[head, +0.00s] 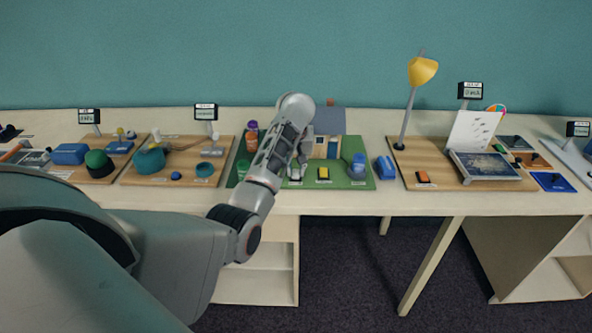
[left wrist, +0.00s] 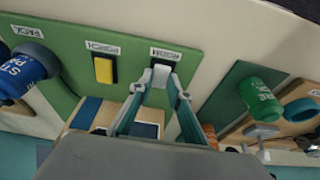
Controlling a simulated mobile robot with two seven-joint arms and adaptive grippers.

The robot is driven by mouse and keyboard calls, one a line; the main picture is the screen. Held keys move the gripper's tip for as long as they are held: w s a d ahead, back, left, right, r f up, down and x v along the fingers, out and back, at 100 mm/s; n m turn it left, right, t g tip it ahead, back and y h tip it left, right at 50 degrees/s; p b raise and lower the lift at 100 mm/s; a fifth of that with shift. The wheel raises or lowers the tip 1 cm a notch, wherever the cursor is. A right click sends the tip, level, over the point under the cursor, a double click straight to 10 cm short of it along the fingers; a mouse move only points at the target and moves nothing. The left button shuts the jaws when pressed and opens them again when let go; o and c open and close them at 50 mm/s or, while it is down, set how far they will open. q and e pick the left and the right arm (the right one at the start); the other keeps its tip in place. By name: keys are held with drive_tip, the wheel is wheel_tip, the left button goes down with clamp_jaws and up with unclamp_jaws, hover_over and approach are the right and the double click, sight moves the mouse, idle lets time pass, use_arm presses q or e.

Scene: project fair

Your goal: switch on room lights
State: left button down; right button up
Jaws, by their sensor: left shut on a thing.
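A green board (head: 357,184) on the bench carries a model house (head: 327,147), a yellow switch (head: 323,172) and a second switch beside it. In the left wrist view, the yellow switch (left wrist: 103,70) sits under a label reading "PORCH". The room switch (left wrist: 161,74), with a pale rocker on a dark base, sits under a label reading "ROOM". My left gripper (left wrist: 159,86) is shut on the room switch, its teal fingers on both sides and partly hiding it. In the head view my left gripper (head: 298,172) is low over the board, in front of the house. My right gripper is not in view.
A blue bottle (head: 358,166) stands at the board's right end; a green container (head: 242,168) is left of my arm. A wooden board with a yellow lamp (head: 422,71) stands to the right. Other display boards are at the left. The bench front is clear.

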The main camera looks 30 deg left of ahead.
sight(295, 175)
use_arm(q)
drive_tip(key=shift+w+a+r+g+h, duration=0.1)
drive_tip(key=shift+w+a+g+h, duration=0.1)
drive_tip(key=shift+g+h, duration=0.35)
drive_tip(key=shift+g, duration=0.25)
drive_tip(key=c, duration=1.9)
unclamp_jaws()
drive_tip(key=shift+d+r, duration=0.1)
drive_tip(key=shift+r, duration=0.1)
drive_tip(key=r, duration=0.7)
drive_tip(key=shift+s+d, duration=0.1)
drive_tip(key=shift+s, duration=0.2)
